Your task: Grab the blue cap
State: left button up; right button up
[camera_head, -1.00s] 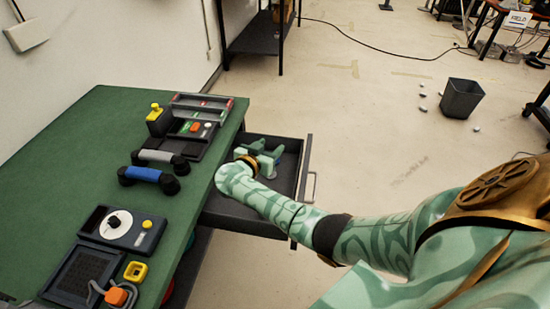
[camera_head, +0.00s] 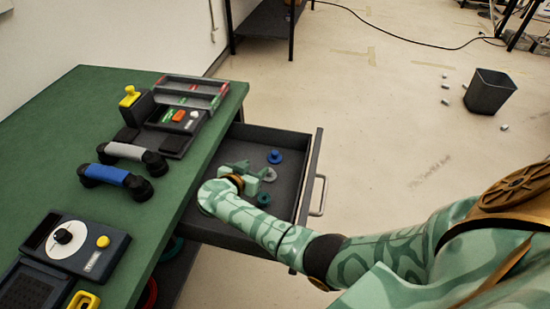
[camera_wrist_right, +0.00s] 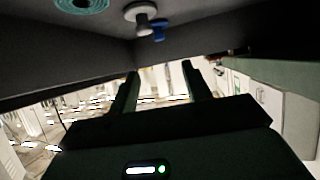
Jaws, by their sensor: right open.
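The blue cap (camera_head: 275,156) sits on the floor of the open drawer, towards its back. It also shows in the wrist view (camera_wrist_right: 159,31), partly behind the grey cap (camera_wrist_right: 142,17). My right gripper (camera_head: 259,177) is in the drawer area, open and empty. Its fingers are to the left of and nearer than the blue cap, apart from it. In the head view the grey cap (camera_head: 269,175) is by the fingertips; whether they touch is unclear. A teal cap (camera_head: 263,198) lies nearer the front. My left gripper is not in view.
The dark drawer (camera_head: 312,165) has raised walls around the caps and a handle on its right. The green table (camera_head: 190,190) stands left, bearing a blue handset (camera_head: 115,175), a grey handset (camera_head: 133,152) and phone bases. A bin (camera_head: 489,92) stands on the floor.

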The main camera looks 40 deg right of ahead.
jog(key=b, duration=0.4)
send_near(274, 154)
jog(key=shift+x, duration=1.25)
jog(key=shift+w+d+f, duration=0.15)
jog(key=shift+w+d, duration=0.2)
jog(key=shift+d, duration=0.1)
jog(key=b+x, duration=0.1)
jog(key=x, duration=0.1)
jog(key=b+x, duration=0.2)
jog(key=x, duration=0.1)
jog(key=shift+s+a+f+b, duration=0.15)
jog(key=shift+f+b, duration=0.15)
jog(key=shift+f, duration=0.05)
jog(key=shift+r, duration=0.25)
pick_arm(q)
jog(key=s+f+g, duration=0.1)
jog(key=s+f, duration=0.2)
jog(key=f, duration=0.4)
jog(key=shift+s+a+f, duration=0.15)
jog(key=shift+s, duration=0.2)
pick_arm(e)
grip_shut()
